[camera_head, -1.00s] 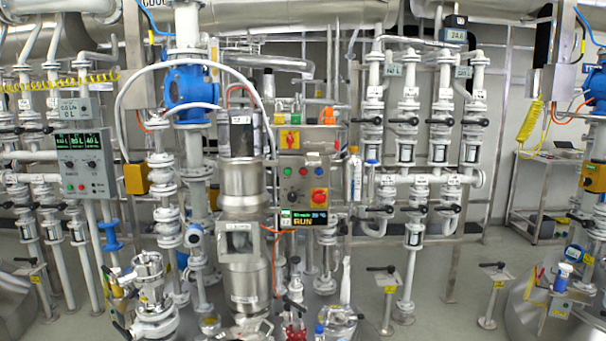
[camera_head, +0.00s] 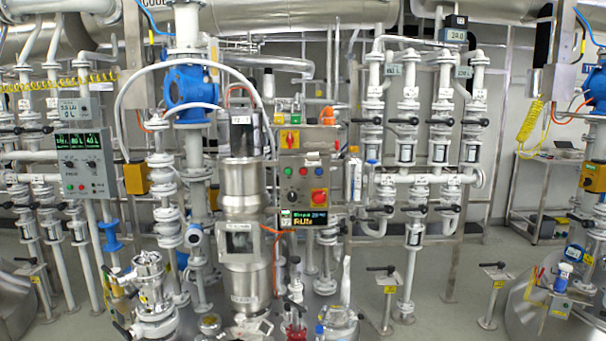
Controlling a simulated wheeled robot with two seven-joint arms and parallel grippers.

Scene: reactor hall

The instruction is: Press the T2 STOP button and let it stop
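A grey control box (camera_head: 304,182) stands at the centre, right of a steel vessel (camera_head: 243,190). It has a row of a green button (camera_head: 289,171), a blue button (camera_head: 303,171) and a small red button (camera_head: 315,172). Below them are a black knob (camera_head: 303,199) and a large red mushroom button (camera_head: 319,195) on yellow. A display (camera_head: 304,218) under the box shows green and amber text, too blurred to read surely. The button labels are too small to read, so I cannot tell which is T2 STOP. Neither of my grippers is in view.
A red and yellow rotary switch (camera_head: 289,139) sits above the box. Another panel (camera_head: 84,164) with green screens is at left. Pipes with valves (camera_head: 408,130) fill the right of centre. Glassware and fittings (camera_head: 340,318) stand in front, low down. Grey floor (camera_head: 450,300) shows at right.

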